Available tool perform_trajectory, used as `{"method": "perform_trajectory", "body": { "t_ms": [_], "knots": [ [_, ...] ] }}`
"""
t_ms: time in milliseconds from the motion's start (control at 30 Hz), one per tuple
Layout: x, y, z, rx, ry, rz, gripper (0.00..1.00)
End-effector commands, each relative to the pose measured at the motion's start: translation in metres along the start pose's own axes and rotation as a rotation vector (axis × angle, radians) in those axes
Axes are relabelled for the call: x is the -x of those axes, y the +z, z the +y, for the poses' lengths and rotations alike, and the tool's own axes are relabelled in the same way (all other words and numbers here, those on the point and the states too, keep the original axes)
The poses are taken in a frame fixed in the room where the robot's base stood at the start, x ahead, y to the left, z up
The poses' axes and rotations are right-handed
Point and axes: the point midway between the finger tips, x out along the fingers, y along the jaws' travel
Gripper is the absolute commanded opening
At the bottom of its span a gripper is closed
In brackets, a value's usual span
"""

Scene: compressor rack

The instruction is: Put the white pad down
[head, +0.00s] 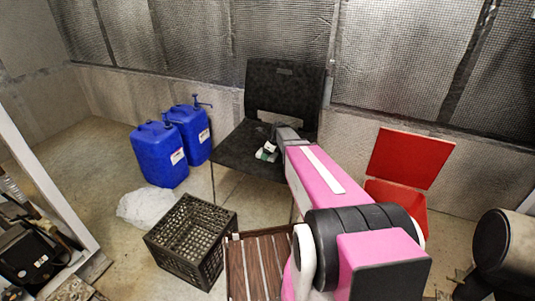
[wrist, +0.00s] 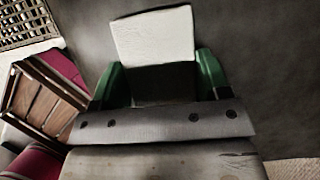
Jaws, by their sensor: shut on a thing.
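The white pad (wrist: 153,38) is a pale, squarish piece between the two green fingertips of my gripper (wrist: 160,78) in the wrist view. My gripper is shut on it. In the head view the pad (head: 269,147) is a small white patch at the end of my pink arm, over the seat of a black chair (head: 238,152). The dark seat fills most of the background in the wrist view. I cannot tell whether the pad touches the seat or hangs just above it.
Two blue jerrycans (head: 160,155) stand left of the chair. A black crate (head: 190,240), a crumpled clear plastic heap (head: 146,205) and a slatted wooden piece (head: 258,265) are nearer. A red bin with a raised lid (head: 410,158) stands right. Open floor lies at left.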

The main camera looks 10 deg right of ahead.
Motion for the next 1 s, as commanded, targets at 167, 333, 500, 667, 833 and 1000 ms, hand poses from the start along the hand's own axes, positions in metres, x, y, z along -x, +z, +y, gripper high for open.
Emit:
{"method": "perform_trajectory", "body": {
  "t_ms": [167,333,500,667,833,1000],
  "knots": [
    [-0.013,-0.006,0.000,0.000,0.008,0.017,0.76],
    [-0.014,-0.006,-0.001,0.000,0.009,0.018,0.95],
    [-0.015,-0.005,0.000,0.001,0.011,0.018,0.95],
    [-0.007,-0.002,0.001,0.003,0.011,0.017,0.95],
    [0.022,0.000,0.002,0.002,0.009,0.015,0.95],
    [0.061,0.001,0.001,0.001,0.006,0.012,0.95]
  ]
}}
